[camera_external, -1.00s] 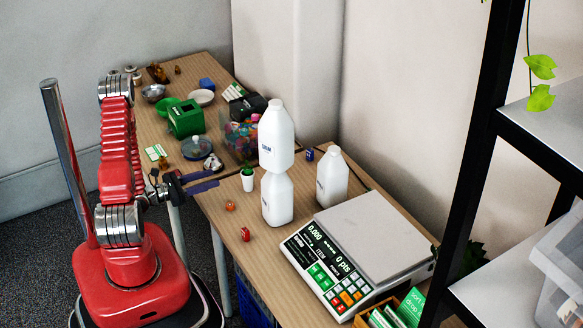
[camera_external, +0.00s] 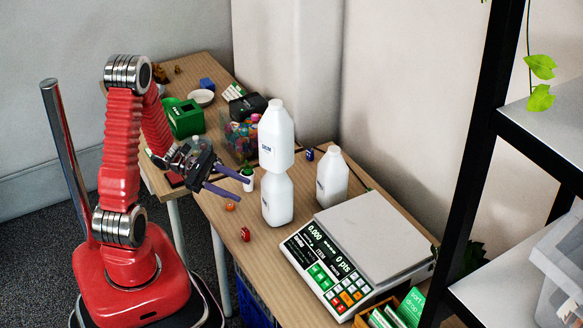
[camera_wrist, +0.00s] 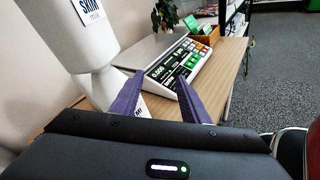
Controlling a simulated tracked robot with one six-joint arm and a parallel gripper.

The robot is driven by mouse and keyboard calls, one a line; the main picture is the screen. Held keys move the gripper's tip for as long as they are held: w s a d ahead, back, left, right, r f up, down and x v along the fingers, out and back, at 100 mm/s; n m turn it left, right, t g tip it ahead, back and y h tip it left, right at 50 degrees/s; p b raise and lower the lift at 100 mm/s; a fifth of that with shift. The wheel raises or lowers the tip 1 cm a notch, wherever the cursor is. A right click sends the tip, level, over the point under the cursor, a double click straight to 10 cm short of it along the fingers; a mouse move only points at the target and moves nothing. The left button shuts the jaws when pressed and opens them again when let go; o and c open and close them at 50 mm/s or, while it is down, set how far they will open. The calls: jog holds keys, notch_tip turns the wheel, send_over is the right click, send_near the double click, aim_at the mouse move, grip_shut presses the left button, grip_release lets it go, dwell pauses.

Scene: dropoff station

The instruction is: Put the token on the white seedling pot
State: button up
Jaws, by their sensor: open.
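The white seedling pot (camera_external: 248,186) with its green plant stands on the wooden table, left of the stacked milk bottles. I see nothing held between the fingers; in the wrist view my gripper (camera_wrist: 160,80) is also spread and empty. No thing is clearly the token: a small orange piece (camera_external: 230,207) and a small red piece (camera_external: 245,234) lie on the table in front of the pot.
Two white bottles are stacked, the upper bottle (camera_external: 276,135) on the lower bottle (camera_external: 277,200); a third bottle (camera_external: 332,180) stands to the right. A scale (camera_external: 365,240) fills the right of the table. A green box (camera_external: 186,118) and clutter stand behind my arm.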

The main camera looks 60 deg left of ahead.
jog(key=s+d+r+m+g+y, duration=0.65)
jog(key=s+d+m+g, duration=0.35)
jog(key=m, duration=0.5)
notch_tip(320, 180, up, 9)
jog(key=a+m+t+y, duration=0.2)
jog(key=m+t+y, duration=0.3)
jog(key=m+t, duration=0.1)
jog(key=shift+s+f, duration=0.2)
jog(key=shift+s, duration=0.05)
